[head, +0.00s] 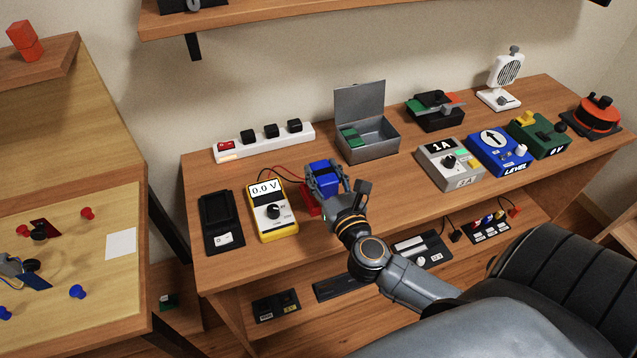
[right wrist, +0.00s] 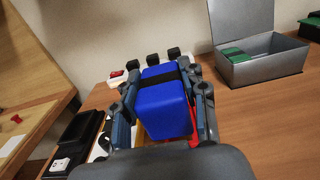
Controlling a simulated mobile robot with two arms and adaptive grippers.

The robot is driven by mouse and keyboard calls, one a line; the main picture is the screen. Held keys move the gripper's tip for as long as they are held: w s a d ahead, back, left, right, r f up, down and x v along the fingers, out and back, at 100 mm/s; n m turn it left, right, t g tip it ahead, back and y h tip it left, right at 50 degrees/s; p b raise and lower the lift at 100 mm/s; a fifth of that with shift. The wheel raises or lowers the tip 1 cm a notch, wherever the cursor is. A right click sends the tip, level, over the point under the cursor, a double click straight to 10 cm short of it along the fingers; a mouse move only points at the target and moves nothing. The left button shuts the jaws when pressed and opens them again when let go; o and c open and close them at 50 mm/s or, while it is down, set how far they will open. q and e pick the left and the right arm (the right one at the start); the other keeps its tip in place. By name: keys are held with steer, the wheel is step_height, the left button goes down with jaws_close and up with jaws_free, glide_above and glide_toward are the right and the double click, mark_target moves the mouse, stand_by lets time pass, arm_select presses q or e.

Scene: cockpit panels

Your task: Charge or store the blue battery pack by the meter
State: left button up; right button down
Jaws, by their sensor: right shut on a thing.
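The blue battery pack (head: 322,173) has a black band around it and is between the fingers of my right gripper (head: 328,184), which is shut on it. In the right wrist view the pack (right wrist: 165,110) sits between both fingers. The yellow meter (head: 272,212) lies just left of the gripper and reads 0.0 V. A red part (head: 308,200) shows below the pack, mostly hidden; whether the pack touches it I cannot tell. A black charger-like dock (head: 221,222) with an empty recess lies left of the meter. An open grey metal box (head: 368,145) holds green packs. My left gripper is not in view.
A white power strip (head: 264,142) lies behind the meter. A grey 1A unit (head: 450,163), a blue LEVEL unit (head: 499,152) and a green unit (head: 538,134) stand on the right. Bare bench (head: 390,192) lies right of the gripper. A shelf hangs above.

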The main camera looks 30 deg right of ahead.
mark_target(320, 176)
steer(key=w+f, duration=0.1)
steer(key=f, duration=0.1)
steer(key=w+d+f+b, duration=0.1)
steer(key=w+f, duration=0.1)
steer(key=shift+w+d+f, duration=0.1)
steer(key=shift+f, duration=0.15)
steer(key=f, duration=0.1)
steer(key=w+f+b, duration=0.1)
steer(key=f, duration=0.1)
steer(key=shift+d+f, duration=0.1)
steer(key=shift+d, duration=0.1)
steer(key=shift+f, duration=0.35)
steer(key=shift+f+b, duration=0.25)
steer(key=shift+b, duration=0.05)
steer(key=c, duration=0.7)
jaws_free()
steer(key=shift+c, duration=0.2)
